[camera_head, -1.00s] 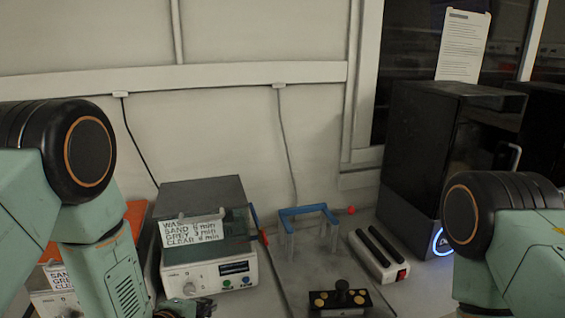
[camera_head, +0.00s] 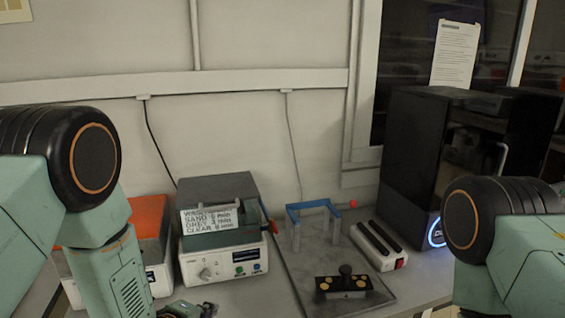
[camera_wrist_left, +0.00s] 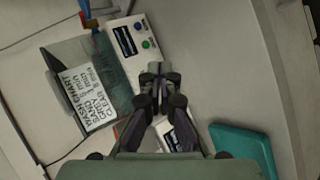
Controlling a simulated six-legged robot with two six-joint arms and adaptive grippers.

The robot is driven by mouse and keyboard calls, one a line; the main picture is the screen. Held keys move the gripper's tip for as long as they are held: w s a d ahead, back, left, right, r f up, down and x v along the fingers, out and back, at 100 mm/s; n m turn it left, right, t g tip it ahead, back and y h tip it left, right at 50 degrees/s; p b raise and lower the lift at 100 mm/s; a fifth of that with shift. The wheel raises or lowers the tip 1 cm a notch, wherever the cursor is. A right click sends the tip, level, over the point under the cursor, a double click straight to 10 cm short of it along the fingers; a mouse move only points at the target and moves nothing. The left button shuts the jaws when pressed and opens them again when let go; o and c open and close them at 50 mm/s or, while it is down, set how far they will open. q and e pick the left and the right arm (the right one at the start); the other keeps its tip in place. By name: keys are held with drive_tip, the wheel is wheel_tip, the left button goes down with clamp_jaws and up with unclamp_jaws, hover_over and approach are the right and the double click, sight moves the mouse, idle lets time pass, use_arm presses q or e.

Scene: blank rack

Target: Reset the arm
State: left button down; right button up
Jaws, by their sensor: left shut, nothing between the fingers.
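My left arm (camera_head: 108,243) comes down from the left side of the head view, bent at its black joint. My left gripper (camera_wrist_left: 158,82) is shut and empty in the left wrist view, its fingers together beside the white front of a bench machine. In the head view only a dark part of it shows at the bottom edge. My right arm (camera_head: 520,245) stands at the right edge of the head view. Its gripper is out of the picture.
The machine with a handwritten wash chart (camera_head: 212,218) stands on the bench, an orange-topped unit (camera_head: 148,215) left of it. A blue-topped rack (camera_head: 313,206), a black block with round brass-coloured spots (camera_head: 343,284) and a white two-slot device (camera_head: 378,245) sit right. A black cabinet (camera_head: 420,150) stands behind.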

use_arm(q)
drive_tip(key=s+a+f+m+g+y+b, duration=0.1)
drive_tip(key=s+a+f+m+g+b, duration=0.1)
drive_tip(key=s+f, duration=0.6)
drive_tip(key=s+a+f+m+g+y+b, duration=0.1)
drive_tip(key=s+f+m+g+b, duration=0.4)
drive_tip(key=s, duration=1)
drive_tip(key=s+a+f+m+g+y+b, duration=0.1)
drive_tip(key=s+a+f+m+g+b, duration=0.2)
drive_tip(key=s+f+m, duration=0.3)
drive_tip(key=s+f+b, duration=0.1)
drive_tip(key=s+f, duration=0.3)
drive_tip(key=s, duration=0.2)
drive_tip(key=shift+f+g, duration=0.3)
drive_tip(key=shift+g, duration=0.1)
use_arm(e)
wheel_tip(320, 180, down, 11)
drive_tip(key=shift+w+f, duration=0.2)
drive_tip(key=shift+w, duration=0.2)
use_arm(q)
drive_tip(key=shift+w+a+y, duration=0.1)
drive_tip(key=shift+y, duration=0.2)
use_arm(e)
drive_tip(key=shift+w+d, duration=0.1)
drive_tip(key=shift+w, duration=0.1)
use_arm(q)
drive_tip(key=shift+s, duration=0.2)
use_arm(e)
drive_tip(key=shift+s, duration=0.2)
